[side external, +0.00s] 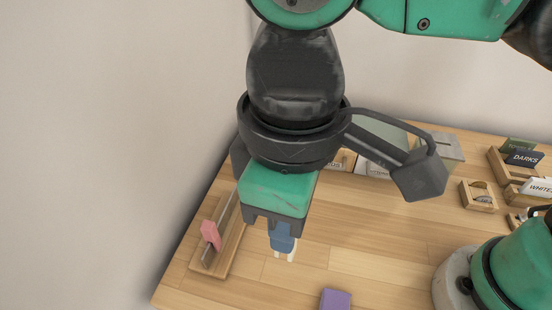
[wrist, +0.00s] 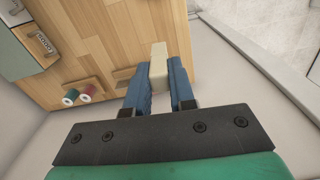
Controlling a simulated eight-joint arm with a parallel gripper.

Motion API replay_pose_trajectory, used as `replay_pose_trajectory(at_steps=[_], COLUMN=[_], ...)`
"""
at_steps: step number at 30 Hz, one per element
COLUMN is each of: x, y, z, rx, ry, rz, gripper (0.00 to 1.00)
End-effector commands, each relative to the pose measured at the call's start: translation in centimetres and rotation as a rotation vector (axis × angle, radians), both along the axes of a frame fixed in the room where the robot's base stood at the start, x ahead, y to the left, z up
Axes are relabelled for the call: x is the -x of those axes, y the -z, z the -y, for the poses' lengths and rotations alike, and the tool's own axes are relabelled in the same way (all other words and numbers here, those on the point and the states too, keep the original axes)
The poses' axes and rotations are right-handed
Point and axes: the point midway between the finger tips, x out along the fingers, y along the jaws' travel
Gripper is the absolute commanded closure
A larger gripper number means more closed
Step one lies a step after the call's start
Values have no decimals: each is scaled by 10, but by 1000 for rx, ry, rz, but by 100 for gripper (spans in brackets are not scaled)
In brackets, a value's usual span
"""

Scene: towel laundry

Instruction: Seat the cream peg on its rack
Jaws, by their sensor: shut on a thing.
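My gripper (side external: 283,240) has blue fingers and is shut on the cream peg (side external: 291,254), holding it above the wooden table. The wrist view shows the cream peg (wrist: 158,66) between the two blue fingertips, its end pointing away from the palm. In the side external view most of it is hidden by the fingers. A wooden rack (side external: 232,252) with a dark rail lies at the left of the table, and a pink peg (side external: 210,234) sits on the rail. My gripper is to the right of this rack and apart from it in that view.
A purple block (side external: 335,299) lies at the front edge of the picture. Wooden holders with DARKS (side external: 524,158) and WHITES (side external: 540,187) labels and a small wooden box (side external: 478,203) stand at right. A teal spool (wrist: 69,98) and a red one show in the wrist view.

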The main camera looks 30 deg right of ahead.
Motion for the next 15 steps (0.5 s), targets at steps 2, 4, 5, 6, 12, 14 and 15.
replay_pose_trajectory(at_steps=[2, 4, 5, 6, 12, 14, 15], x=[0, 0, 0, 0, -8, -18, -27], y=[-16, -27, -31, -36, -46, -42, -38], z=[0, 0, 0, 0, -3, -6, -9], rx=[0, 0, 0, 0, 0, 0, 0], ry=[0, 0, 0, 0, -1, -3, -5], rz=[0, 0, 0, 0, 0, 0, 0], gripper=[100, 100, 100, 100, 100, 100, 100])
